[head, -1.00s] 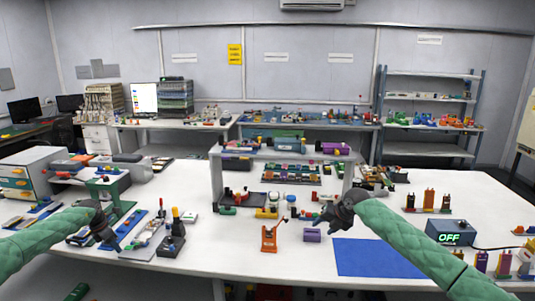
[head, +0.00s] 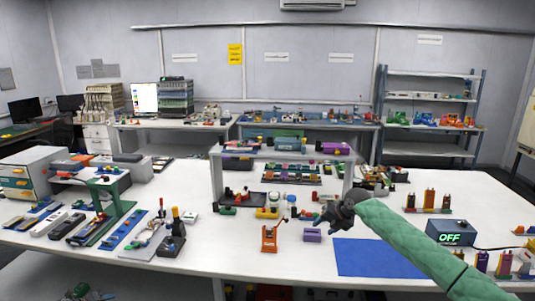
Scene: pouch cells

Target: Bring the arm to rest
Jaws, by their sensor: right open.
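My right arm, in a green sleeve, reaches in from the lower right over the white table (head: 215,270). Its dark right gripper (head: 320,216) is open and empty. It appears above the purple block (head: 312,235) and left of the blue mat (head: 378,257). Whether it touches anything there is hard to tell. My left arm and left gripper do not show over the table.
An orange stand (head: 269,238) is left of the purple block. A white raised shelf (head: 217,180) stands behind. A box reading OFF (head: 450,233) is at the right. Several tools and blue strips lie at the left. The front middle of the table is clear.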

